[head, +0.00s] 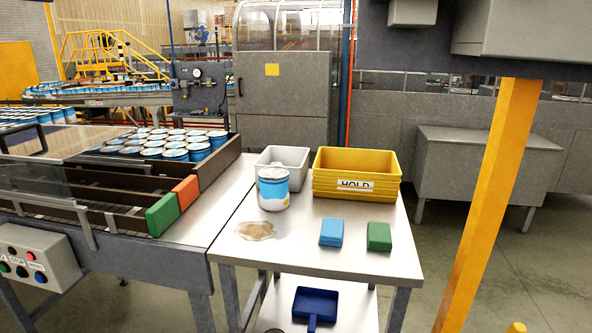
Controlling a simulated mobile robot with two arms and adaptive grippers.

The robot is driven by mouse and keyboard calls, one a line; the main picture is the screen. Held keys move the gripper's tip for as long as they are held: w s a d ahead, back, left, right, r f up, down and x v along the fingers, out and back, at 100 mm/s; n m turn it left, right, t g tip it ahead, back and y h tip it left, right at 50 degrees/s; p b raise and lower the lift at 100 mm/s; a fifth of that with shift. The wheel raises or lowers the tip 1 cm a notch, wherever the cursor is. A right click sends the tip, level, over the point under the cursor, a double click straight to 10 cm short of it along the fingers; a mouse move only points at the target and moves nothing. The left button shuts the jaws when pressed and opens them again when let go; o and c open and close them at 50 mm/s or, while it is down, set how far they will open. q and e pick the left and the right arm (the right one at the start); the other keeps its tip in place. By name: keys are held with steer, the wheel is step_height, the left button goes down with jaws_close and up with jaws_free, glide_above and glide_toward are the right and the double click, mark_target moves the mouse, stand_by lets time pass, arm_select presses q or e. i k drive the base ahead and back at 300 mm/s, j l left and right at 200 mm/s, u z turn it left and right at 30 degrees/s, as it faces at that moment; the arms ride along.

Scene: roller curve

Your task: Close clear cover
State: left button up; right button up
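A clear cover (88,146) with a reflective, see-through panel is at the left, over the roller conveyor (110,208). A dark handle (22,140) shows near its left end. The panel's left part is cut off by the picture edge, and I cannot tell its exact angle or whether it is open. Neither of my grippers is in view.
Blue-and-white cans (172,146) crowd the conveyor behind the cover. Green (162,214) and orange (186,192) blocks sit at the lane ends. A steel table (295,250) holds a can, a puddle, bins and two pads. A button box (38,262) is at front left.

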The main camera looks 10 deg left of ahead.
mark_target(50, 143)
steer(key=u, duration=1.75)
